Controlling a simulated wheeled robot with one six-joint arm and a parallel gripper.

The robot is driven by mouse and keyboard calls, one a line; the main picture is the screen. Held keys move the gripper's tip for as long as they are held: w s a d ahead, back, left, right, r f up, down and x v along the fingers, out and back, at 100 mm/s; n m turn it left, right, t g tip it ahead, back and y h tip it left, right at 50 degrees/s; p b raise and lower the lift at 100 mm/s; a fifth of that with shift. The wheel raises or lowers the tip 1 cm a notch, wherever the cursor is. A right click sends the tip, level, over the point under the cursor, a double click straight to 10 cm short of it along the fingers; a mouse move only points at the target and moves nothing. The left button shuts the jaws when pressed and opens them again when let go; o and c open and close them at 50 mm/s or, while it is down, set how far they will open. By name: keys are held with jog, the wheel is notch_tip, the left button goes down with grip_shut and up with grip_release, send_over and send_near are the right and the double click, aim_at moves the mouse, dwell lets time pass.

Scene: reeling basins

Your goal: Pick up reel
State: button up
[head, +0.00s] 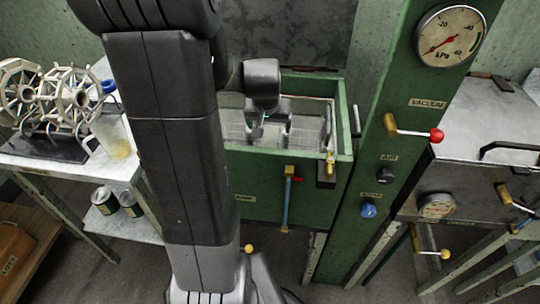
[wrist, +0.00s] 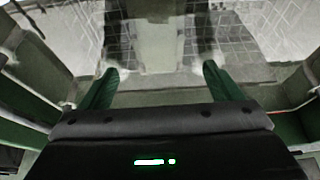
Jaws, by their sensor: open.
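Two pale spoked reels stand on the table at the left in the head view: one nearer (head: 72,98), one at the left edge (head: 20,88). My gripper (head: 268,130) is over the green basin (head: 258,185), well to the right of the reels, and my arm link stands between them in the picture. In the wrist view my gripper (wrist: 162,75) shows its two green fingers spread apart with nothing between them. Below them is the basin's tiled floor, seemingly under water. No reel shows in the wrist view.
Near the reels are a beaker (head: 113,138) of yellowish liquid and a blue-capped thing (head: 109,87). Cans (head: 104,200) stand on a lower shelf. Right of the basin is a green post (head: 410,110) with a gauge (head: 450,36) and a protruding red-knobbed lever (head: 436,135).

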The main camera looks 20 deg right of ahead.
aim_at(271, 137)
jog(key=shift+x, duration=1.2)
jog(key=shift+b+x, duration=0.3)
jog(key=shift+x, duration=2.85)
jog(key=shift+r, duration=0.1)
jog(key=c, duration=1.2)
